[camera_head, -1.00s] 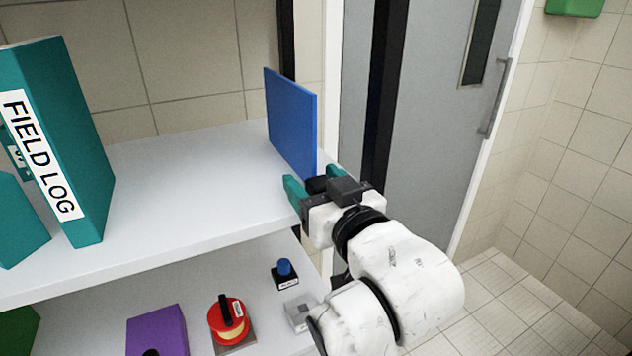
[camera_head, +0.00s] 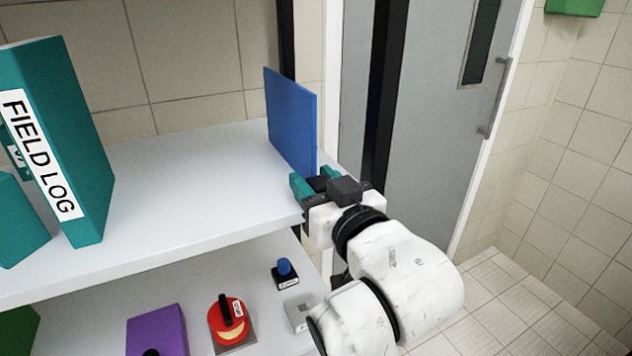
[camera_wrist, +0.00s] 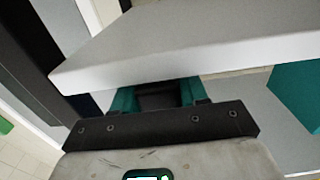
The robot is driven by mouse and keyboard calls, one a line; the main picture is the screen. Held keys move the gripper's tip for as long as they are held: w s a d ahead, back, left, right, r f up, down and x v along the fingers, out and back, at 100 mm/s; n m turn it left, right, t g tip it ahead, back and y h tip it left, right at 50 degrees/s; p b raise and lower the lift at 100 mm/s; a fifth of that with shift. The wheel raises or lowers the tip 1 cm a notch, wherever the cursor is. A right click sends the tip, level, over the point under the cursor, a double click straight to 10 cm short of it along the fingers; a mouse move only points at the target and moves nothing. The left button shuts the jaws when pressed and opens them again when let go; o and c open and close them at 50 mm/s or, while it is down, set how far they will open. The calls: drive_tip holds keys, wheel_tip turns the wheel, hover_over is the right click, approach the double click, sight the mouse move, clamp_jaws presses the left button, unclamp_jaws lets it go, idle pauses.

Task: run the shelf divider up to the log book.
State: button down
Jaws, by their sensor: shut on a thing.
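The shelf divider (camera_head: 290,120), a thin blue upright panel, stands at the right end of the upper shelf. My gripper (camera_head: 312,183) is at its lower front edge with teal fingers closed on it; the exact contact is hard to see. In the wrist view, between the fingers (camera_wrist: 157,97) there is a dark part, and the shelf edge hides the tips. The log book (camera_head: 82,140), a teal upright binder labelled FIELD LOG, stands well to the left, apart from the divider. A teal piece of it seems to show at the right of the wrist view (camera_wrist: 296,92).
The upper shelf (camera_head: 190,185) is bare between log book and divider. Another teal item (camera_head: 18,222) stands left of the log book. The lower shelf holds a purple box (camera_head: 160,328), a red round item (camera_head: 228,318) and a blue-knobbed item (camera_head: 285,272). A grey door (camera_head: 425,110) is at right.

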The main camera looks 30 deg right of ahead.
sight(155, 240)
drive_tip(key=a+b, duration=0.3)
drive_tip(key=a, duration=1.9)
drive_tip(key=shift+a, duration=0.3)
drive_tip(key=c, duration=0.7)
unclamp_jaws()
drive_tip(key=s+b, duration=0.1)
drive_tip(key=s, duration=1)
